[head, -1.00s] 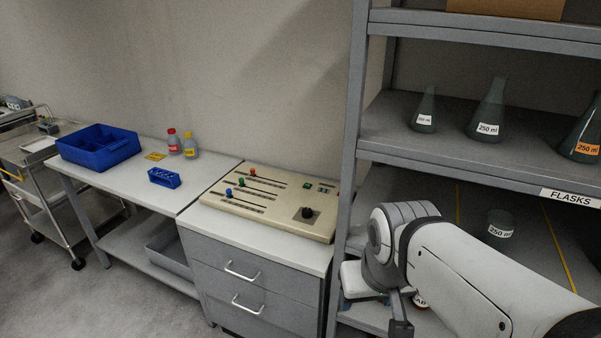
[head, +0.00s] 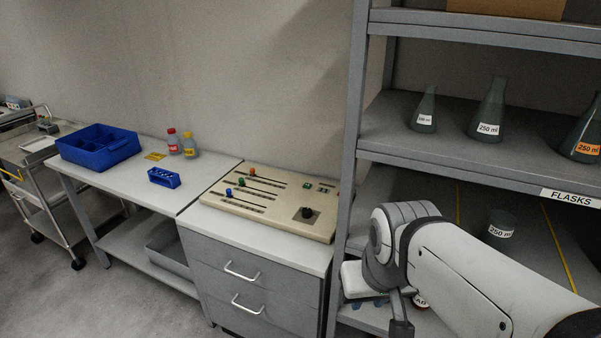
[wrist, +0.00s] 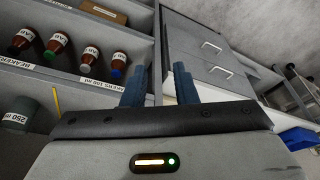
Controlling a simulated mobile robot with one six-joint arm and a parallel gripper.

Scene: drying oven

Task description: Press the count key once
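A beige control panel (head: 285,219) lies on the white top of the drawer cabinet. It has several slider slots with green, orange and blue knobs, a dark round dial (head: 307,213) at its right front and small dark green keys or displays (head: 308,186) at its back right. Key labels are too small to read, so I cannot tell which is the count key. My gripper (wrist: 160,85) shows two blue fingers standing apart with nothing between them. In the head view it is mostly hidden behind my arm, low at the shelf, right of the panel and apart from it.
A grey shelf rack (head: 352,130) with flasks stands right of the panel, close to my arm. Brown bottles (wrist: 57,43) stand on a shelf in the wrist view. A blue bin (head: 98,158), blue rack (head: 164,178) and two bottles stand on the left table.

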